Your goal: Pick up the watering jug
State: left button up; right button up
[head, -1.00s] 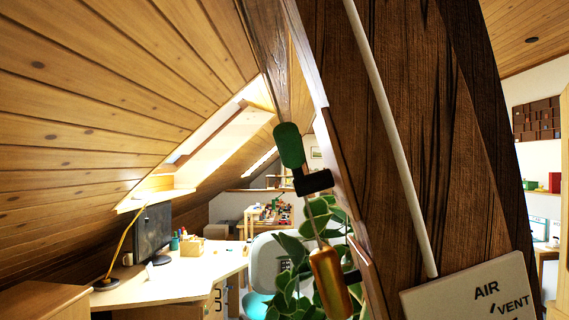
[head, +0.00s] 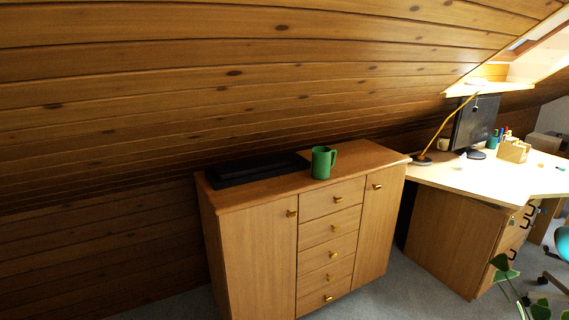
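A green jug (head: 323,162) with a handle on its right side stands upright on top of a wooden cabinet (head: 350,157), near the middle of its top and close to the front edge. It looks like the watering jug, though no long spout shows. Neither of my grippers is in the head view, so nothing shows of what they hold.
A flat black case (head: 257,169) lies left of the jug. The sloping plank ceiling (head: 270,85) comes down low behind the cabinet. A desk (head: 495,177) with a lamp (head: 440,130) and monitor (head: 474,124) stands to the right. Grey floor (head: 400,290) is open in front.

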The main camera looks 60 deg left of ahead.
aim_at(321, 165)
jog(key=u, duration=1.85)
jog(key=z, duration=1.95)
jog(key=u, duration=1.5)
jog(key=i+j, duration=0.15)
jog(key=i, duration=0.15)
jog(key=i+j, duration=0.1)
jog(key=i, duration=0.2)
jog(key=j+u, duration=0.05)
